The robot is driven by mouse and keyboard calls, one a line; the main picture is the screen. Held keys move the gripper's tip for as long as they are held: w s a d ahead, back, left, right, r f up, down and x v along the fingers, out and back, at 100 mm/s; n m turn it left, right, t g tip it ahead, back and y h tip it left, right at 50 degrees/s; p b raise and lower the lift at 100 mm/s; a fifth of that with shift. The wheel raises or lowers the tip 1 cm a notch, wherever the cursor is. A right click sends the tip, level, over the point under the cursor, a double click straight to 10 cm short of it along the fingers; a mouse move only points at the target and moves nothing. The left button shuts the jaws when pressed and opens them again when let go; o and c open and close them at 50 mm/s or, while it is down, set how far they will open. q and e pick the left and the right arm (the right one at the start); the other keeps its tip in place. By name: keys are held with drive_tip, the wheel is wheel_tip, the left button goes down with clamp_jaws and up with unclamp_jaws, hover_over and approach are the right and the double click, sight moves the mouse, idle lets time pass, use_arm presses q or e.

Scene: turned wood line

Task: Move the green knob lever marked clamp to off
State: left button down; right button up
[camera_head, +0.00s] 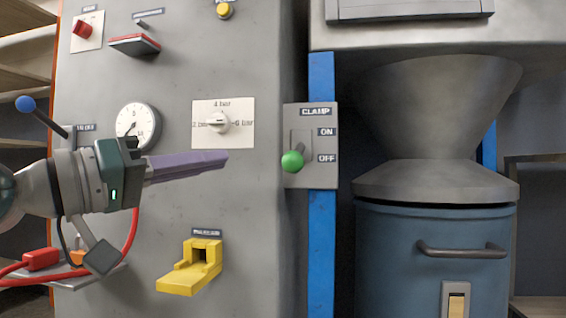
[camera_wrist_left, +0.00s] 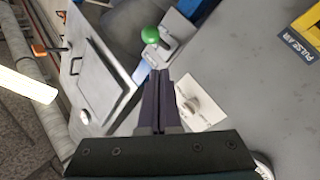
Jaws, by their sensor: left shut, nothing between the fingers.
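The green knob lever (camera_head: 292,161) sits on a grey plate (camera_head: 318,179) marked CLAMP, with ON above and OFF below. In the head view the green knob is low on the plate, about level with the OFF label. The lever also shows in the left wrist view (camera_wrist_left: 150,35), beyond my fingertips. My left gripper (camera_head: 226,158) is shut and empty, with its purple fingers pointing right toward the lever. In the picture a gap separates the fingertips from the knob. My right gripper is not in view.
A white rotary selector (camera_head: 217,122) and a round gauge (camera_head: 138,121) are on the grey panel near my left arm. A yellow pulse-air part (camera_head: 192,268) projects below. A blue post (camera_head: 321,240) stands behind the clamp plate, and a blue bin (camera_head: 435,240) under a funnel is at right.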

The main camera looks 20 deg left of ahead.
use_arm(q)
drive_tip(key=v, duration=0.3)
drive_tip(key=p+v, duration=0.1)
drive_tip(key=v, duration=0.1)
drive_tip(key=shift+a+r, duration=0.2)
drive_tip(key=shift+r, duration=0.05)
idle(0.6)
